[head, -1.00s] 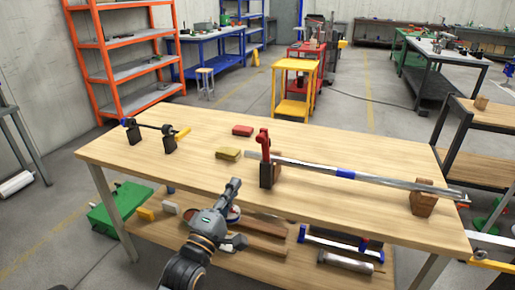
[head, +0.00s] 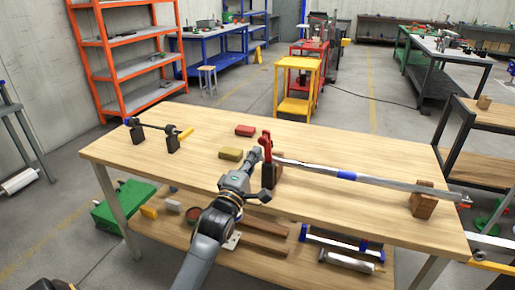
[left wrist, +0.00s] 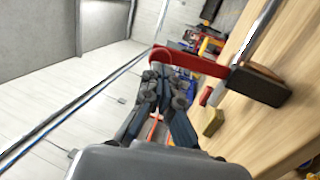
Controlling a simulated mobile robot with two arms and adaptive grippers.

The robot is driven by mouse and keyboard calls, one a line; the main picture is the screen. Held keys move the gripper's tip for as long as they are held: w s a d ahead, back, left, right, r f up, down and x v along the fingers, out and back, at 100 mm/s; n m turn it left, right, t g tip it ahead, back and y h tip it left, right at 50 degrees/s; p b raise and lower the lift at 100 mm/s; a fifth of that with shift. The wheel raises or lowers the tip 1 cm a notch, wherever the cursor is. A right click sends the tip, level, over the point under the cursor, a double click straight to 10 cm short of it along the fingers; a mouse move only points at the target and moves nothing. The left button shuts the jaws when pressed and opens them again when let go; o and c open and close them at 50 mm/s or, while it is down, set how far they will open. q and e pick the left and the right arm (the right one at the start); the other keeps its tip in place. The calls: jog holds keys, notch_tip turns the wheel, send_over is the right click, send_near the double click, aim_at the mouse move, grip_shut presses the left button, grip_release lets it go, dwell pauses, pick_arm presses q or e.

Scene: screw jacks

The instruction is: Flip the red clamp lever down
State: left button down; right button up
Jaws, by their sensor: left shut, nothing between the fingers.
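The red clamp lever (head: 266,143) stands upright on a black clamp block (head: 268,176) on the wooden table. In the left wrist view the red lever (left wrist: 188,64) reaches from the black block (left wrist: 260,84) to just beyond my fingertips. My left gripper (head: 254,156) is shut and empty, close beside the lever on its left. In the left wrist view the fingers (left wrist: 160,82) lie together near the lever's free end; I cannot tell whether they touch it. A long metal bar (head: 350,175) runs from the clamp to a wooden block (head: 423,203). My right gripper is not in view.
A short rod on two black stands (head: 172,144) is at the far left. The table between is clear.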

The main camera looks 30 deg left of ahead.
pick_arm(q)
jog(key=shift+x, duration=1.05)
jog(key=shift+r, duration=0.1)
